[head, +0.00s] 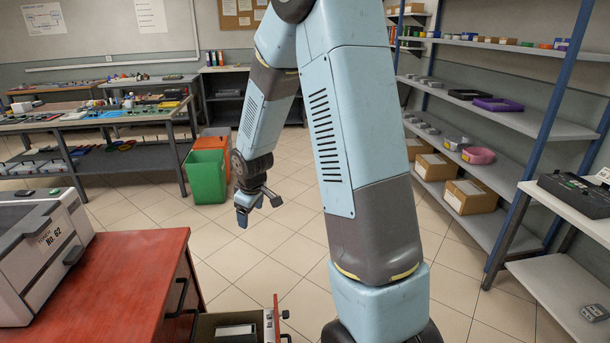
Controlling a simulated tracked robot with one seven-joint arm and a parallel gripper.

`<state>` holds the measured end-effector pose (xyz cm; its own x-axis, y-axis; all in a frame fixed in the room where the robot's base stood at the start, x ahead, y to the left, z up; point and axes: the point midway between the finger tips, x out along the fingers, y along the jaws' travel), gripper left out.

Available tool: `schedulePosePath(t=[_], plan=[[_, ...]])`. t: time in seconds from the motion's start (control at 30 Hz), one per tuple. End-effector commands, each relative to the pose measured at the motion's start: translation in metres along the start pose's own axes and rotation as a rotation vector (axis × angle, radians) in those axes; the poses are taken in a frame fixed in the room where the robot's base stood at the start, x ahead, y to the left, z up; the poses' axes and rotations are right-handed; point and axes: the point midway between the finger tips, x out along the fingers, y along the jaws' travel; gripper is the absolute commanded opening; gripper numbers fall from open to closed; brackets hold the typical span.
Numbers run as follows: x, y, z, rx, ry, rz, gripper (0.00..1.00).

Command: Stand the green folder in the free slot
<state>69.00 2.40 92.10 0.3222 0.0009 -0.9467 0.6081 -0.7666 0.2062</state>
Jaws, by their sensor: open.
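My gripper (260,206) hangs in mid-air near the middle of the head view, its fingers apart and nothing between them. It is over the tiled floor, in front of the green bin. I cannot pick out the green folder or the free slot with certainty. My arm hides part of the middle of the room.
The green bin (207,176) and orange bins stand by cluttered benches. Shelves with trays and boxes (470,197) line the right. The central floor is clear.

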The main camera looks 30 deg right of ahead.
Motion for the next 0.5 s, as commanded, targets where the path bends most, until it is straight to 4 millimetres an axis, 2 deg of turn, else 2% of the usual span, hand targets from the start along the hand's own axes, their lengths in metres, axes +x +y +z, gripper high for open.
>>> schedulePosePath(t=[0.03,0.1,0.5], plan=[[-0.02,0.002,0.002,0.024,0.005,0.015,0.78],[-0.044,0.003,0.006,0.059,0.006,0.028,0.78],[-0.168,-0.009,0.044,0.27,0.031,0.084,0.78]])
